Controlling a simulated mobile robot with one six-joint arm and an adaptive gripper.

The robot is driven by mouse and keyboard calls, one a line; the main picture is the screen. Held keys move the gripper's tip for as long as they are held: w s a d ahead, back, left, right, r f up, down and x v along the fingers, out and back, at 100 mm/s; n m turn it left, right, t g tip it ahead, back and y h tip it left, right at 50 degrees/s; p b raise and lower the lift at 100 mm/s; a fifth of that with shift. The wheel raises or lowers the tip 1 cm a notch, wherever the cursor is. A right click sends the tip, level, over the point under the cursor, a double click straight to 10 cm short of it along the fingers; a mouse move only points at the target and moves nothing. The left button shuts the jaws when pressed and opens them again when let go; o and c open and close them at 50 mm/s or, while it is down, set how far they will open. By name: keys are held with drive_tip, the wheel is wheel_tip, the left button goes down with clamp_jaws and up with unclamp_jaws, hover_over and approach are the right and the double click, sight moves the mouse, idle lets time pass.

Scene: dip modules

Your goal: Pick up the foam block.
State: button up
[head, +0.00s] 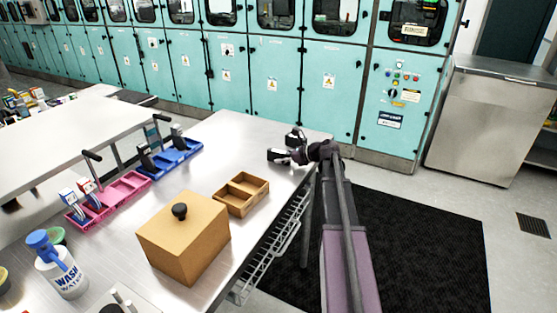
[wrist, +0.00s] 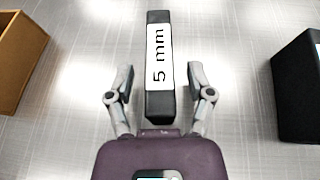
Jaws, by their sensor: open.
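A long black block (wrist: 153,60) with a white label reading "5 mm" lies between the fingers of my gripper (wrist: 157,82) in the wrist view. It is the likeliest foam block, though its material cannot be told for sure. My gripper is open, with a finger on each side and a gap between each finger and the block.
A second black block (wrist: 297,90) stands to the right in the wrist view. A wooden tray (head: 262,186) lies to the left, near a tan lidded box (head: 185,245). Pink (head: 115,198) and blue (head: 172,160) racks and a wash bottle (head: 62,270) stand farther left.

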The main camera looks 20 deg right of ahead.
drive_tip(key=shift+c, duration=0.2)
idle(0.3)
clamp_jaws()
drive_tip(key=shift+r, duration=0.2)
wheel_tip(320, 180, up, 2)
drive_tip(key=p, duration=0.3)
drive_tip(key=shift+r, duration=0.25)
drive_tip(key=s+d+r+p, duration=0.1)
drive_tip(key=s+d, duration=0.2)
drive_tip(key=s, duration=0.4)
drive_tip(key=s+d+r+p, duration=0.1)
drive_tip(key=s+d, duration=0.3)
drive_tip(key=s, duration=0.3)
drive_tip(key=shift+s+d, duration=0.15)
drive_tip(key=shift+d, duration=0.05)
drive_tip(key=shift+r, duration=0.1)
drive_tip(key=shift+r+p, duration=2.1)
